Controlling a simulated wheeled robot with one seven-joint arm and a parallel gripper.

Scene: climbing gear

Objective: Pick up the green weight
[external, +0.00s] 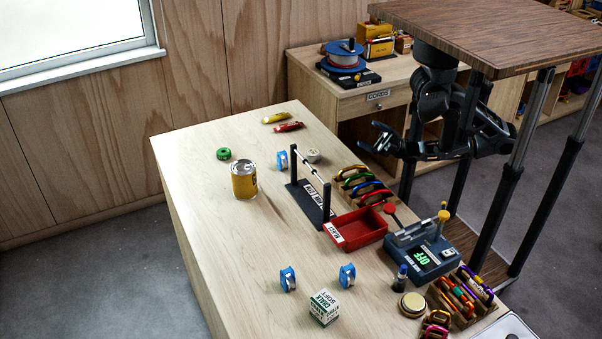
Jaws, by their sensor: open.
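The green weight (224,154) is a small, short green disc lying near the far left edge of the wooden table (225,250). It stands apart from other things; a yellow can is just in front of it. My gripper (374,138) is open and empty. It is in the air by the right side of the table, well to the right of the green weight, with the arm reaching in from the right.
The yellow can (244,181), a blue-and-silver item (224,154) and a black rack with a bar (313,190) stand on the table. A red tray (357,229), carabiners (365,185) and a grey device (425,250) line the right. The table's left front is clear.

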